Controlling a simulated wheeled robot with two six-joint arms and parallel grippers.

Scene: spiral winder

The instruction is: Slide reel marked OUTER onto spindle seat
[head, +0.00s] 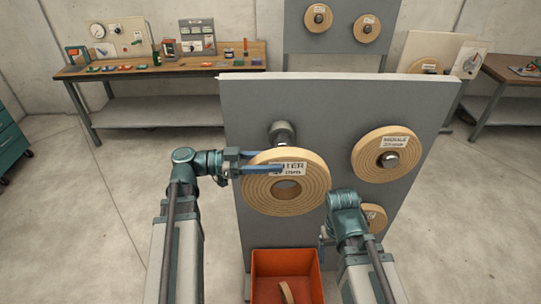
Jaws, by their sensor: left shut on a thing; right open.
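The OUTER reel (290,200), a tan ring with a partly covered white label, is in front of the grey upright panel (300,95). My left gripper (262,168) is shut on its upper left rim, with blue fingers across the label. A grey spindle seat (282,132) sticks out of the panel just above and behind the reel. The reel's centre hole is lower than this seat and apart from it. My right gripper (325,240) is open below the reel's right side, partly hidden by its own wrist.
A MIDDLE reel (372,165) sits on a spindle at right. A smaller reel (373,217) is below it, partly hidden by my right arm. An orange bin (262,262) with a small ring stands at the panel's foot. A workbench (150,75) is behind left.

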